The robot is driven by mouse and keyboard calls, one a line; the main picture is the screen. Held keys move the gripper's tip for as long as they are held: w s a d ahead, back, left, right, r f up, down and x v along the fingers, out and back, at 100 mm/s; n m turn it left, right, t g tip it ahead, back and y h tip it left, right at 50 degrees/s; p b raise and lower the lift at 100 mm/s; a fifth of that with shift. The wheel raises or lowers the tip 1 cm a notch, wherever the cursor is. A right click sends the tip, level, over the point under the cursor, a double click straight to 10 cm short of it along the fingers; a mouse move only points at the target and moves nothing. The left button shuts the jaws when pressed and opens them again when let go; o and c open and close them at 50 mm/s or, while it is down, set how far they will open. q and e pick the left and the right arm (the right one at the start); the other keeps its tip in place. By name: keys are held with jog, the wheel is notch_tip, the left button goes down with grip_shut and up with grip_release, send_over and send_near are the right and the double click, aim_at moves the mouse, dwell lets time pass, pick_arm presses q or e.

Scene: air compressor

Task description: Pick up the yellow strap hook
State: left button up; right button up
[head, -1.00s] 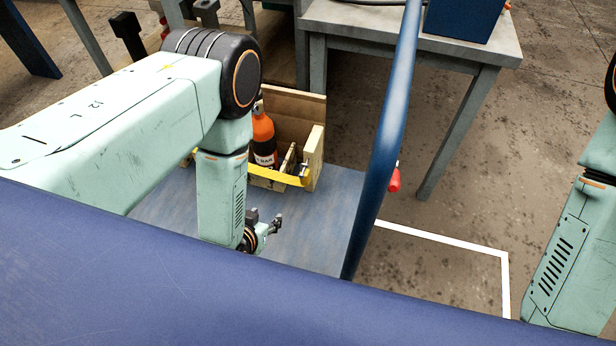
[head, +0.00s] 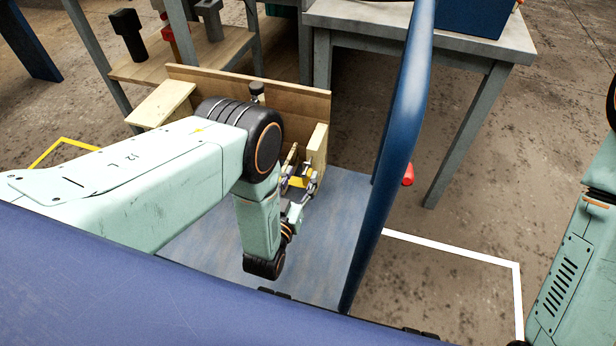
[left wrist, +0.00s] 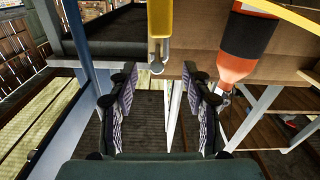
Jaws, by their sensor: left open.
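The yellow strap hook (left wrist: 159,60) shows in the left wrist view as a small metal hook at the end of a yellow strap. It lies just beyond my fingertips, between their lines. In the head view a yellow piece of the strap (head: 300,182) shows at the right end of the wooden crate, partly covered by my gripper. My left gripper (head: 308,182) is open at the crate's front; in the left wrist view its two fingers (left wrist: 160,78) stand apart with nothing held. I cannot tell whether a finger touches the hook. My right gripper is out of view; only its arm shows at right.
The wooden crate (head: 318,145) stands on the blue surface (head: 215,245). An orange bottle with a black label (left wrist: 248,38) is right of the strap in the wrist view. A blue post (head: 400,115) rises right of the gripper. A grey table (head: 345,18) stands behind.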

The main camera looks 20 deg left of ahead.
aim_at(305, 165)
pick_arm(q)
jog(key=shift+w+d+r+b, duration=0.15)
jog(key=shift+w+b, duration=0.4)
jog(key=shift+w, duration=1.4)
jog(key=shift+c, duration=0.2)
grip_shut()
